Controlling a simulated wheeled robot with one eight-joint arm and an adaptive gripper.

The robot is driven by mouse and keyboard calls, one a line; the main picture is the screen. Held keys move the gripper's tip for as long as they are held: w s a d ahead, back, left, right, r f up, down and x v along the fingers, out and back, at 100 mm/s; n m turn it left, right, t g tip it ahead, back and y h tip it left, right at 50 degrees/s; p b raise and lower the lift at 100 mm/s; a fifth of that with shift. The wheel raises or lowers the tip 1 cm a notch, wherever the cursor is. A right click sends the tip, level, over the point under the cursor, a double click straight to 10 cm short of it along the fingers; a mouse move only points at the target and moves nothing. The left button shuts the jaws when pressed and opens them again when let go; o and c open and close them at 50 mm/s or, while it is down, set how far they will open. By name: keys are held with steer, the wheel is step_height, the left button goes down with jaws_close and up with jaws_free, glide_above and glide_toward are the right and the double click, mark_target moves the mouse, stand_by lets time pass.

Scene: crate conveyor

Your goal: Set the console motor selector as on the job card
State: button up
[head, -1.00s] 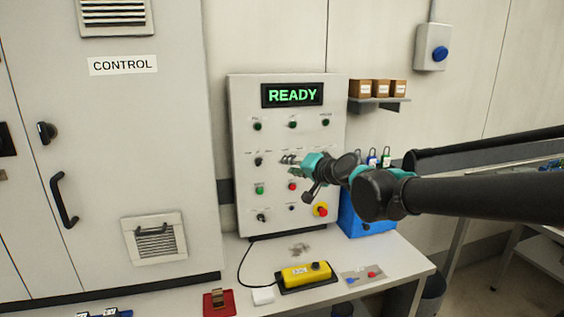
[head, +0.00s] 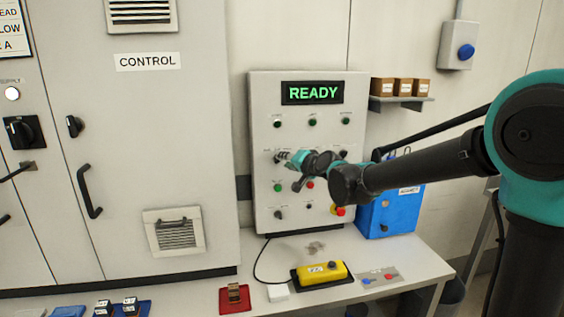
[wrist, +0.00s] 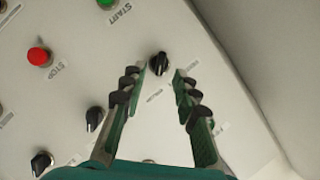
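The grey console (head: 261,110) stands on the bench, with a lit green READY display (head: 313,93). My gripper (head: 284,157) is at the left selector of its middle row, above the green START button (head: 278,188). In the wrist view a black selector knob (wrist: 159,63) lies between and slightly beyond the fingertips of my open gripper (wrist: 157,80). The fingers look apart from it. Two more black knobs, a nearer one (wrist: 95,118) and a farther one (wrist: 42,162), show to the left. The labels by the knobs are too small to read. I make out no job card.
The red STOP button (wrist: 39,56) is beside the knobs. A yellow pendant box (head: 322,272), a red tray (head: 222,301) and a grey plate with buttons (head: 378,278) lie on the bench. A blue box (head: 403,210) stands right of the console. The CONTROL cabinet (head: 190,110) is on the left.

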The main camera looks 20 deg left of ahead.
steer(key=shift+x, duration=1.55)
steer(key=shift+c, duration=0.5)
jaws_close()
